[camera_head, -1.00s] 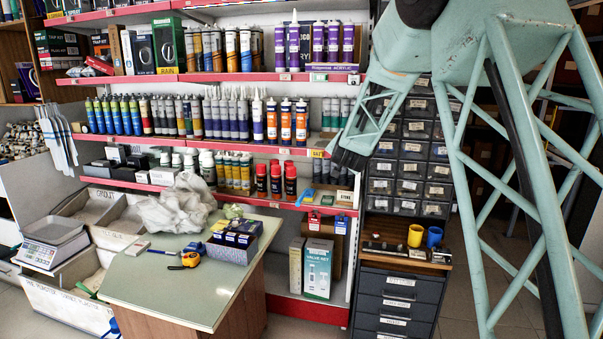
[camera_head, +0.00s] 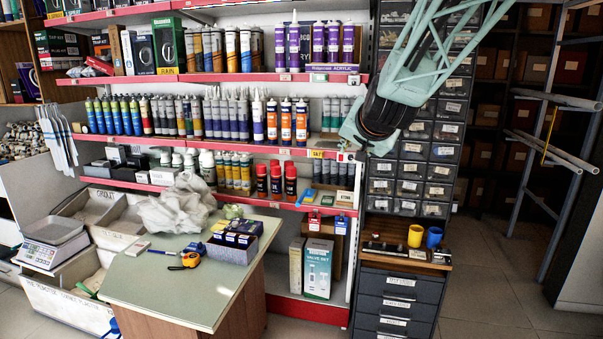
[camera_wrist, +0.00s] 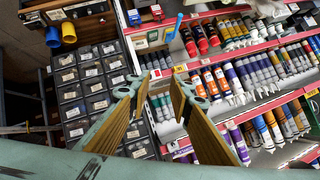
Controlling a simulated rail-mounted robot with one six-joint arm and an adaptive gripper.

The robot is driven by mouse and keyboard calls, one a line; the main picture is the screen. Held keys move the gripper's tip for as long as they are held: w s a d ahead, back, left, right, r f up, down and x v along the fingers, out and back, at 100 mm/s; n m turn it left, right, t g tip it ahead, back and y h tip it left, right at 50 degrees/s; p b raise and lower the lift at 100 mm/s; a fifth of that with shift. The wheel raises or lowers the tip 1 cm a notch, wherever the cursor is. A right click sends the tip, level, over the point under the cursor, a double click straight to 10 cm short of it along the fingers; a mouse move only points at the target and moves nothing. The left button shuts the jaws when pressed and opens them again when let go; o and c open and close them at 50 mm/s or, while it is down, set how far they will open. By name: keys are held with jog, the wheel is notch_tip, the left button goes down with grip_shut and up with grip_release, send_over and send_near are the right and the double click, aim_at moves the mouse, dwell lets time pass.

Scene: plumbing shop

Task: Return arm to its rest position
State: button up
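My gripper (camera_wrist: 158,92) shows in the wrist view with its two tan-padded fingers apart and nothing between them. Behind the gap are the shelf edge and bottles, at a distance. In the head view my arm comes down from the top right, with its dark wrist joint in front of the drawer cabinet (camera_head: 411,187). The fingers cannot be made out clearly there.
Red-edged shelves (camera_head: 210,78) hold several rows of tubes and bottles. Yellow (camera_head: 415,236) and blue (camera_head: 434,237) cups stand right. Floor is clear at the right.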

jog(key=s+d+f+n+g, duration=0.1)
jog(key=s+d+f+g, duration=0.1)
jog(key=s, duration=1.8)
jog(key=s+d+f+n+g, duration=0.2)
jog(key=s+g, duration=0.1)
jog(key=s, duration=1.7)
jog(key=s+d+f+n+g, duration=0.2)
jog(key=s, duration=1.9)
jog(key=shift+f+g, duration=0.35)
jog(key=shift+g, duration=0.05)
